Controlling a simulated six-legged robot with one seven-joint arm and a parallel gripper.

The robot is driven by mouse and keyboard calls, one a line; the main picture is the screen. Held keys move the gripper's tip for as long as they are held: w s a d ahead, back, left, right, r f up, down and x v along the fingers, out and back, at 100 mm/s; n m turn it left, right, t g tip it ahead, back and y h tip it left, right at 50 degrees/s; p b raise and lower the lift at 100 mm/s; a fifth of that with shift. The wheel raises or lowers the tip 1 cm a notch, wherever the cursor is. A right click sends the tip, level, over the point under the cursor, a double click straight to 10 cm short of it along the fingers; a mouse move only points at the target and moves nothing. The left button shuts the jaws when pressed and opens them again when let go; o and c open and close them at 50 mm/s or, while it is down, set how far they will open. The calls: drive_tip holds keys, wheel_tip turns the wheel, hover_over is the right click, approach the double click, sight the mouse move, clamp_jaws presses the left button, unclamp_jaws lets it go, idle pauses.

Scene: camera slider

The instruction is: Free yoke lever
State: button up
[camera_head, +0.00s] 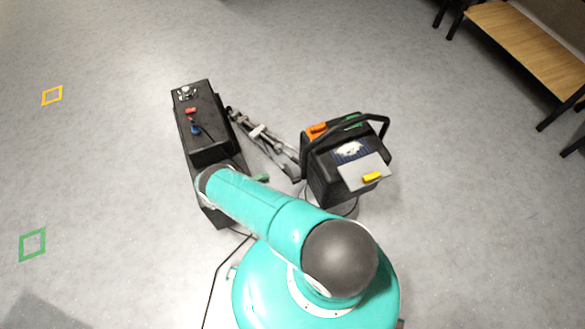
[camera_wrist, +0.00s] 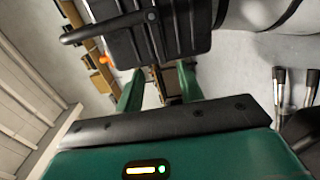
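In the wrist view, a black bar with a rounded end (camera_wrist: 100,28) runs along a black ribbed body (camera_wrist: 175,40), with a round pivot at its right end. I cannot tell if this bar is the yoke lever. My gripper (camera_wrist: 158,85) is below it in that view, its two green fingers apart, with no clear hold on anything. A dark brownish thing shows in the gap, too small to name. In the head view, a long black unit (camera_head: 208,140) carries a red part (camera_head: 190,110) and a blue part (camera_head: 195,130).
A black case (camera_head: 330,180) with a large handle stands right of the unit, bearing a grey plate and a yellow block (camera_head: 371,177). A folded tripod-like frame (camera_head: 265,137) lies between them. A wooden bench (camera_head: 530,45) is at far right.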

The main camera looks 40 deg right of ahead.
drive_tip(key=x, duration=1.3)
drive_tip(key=shift+c, duration=0.3)
clamp_jaws()
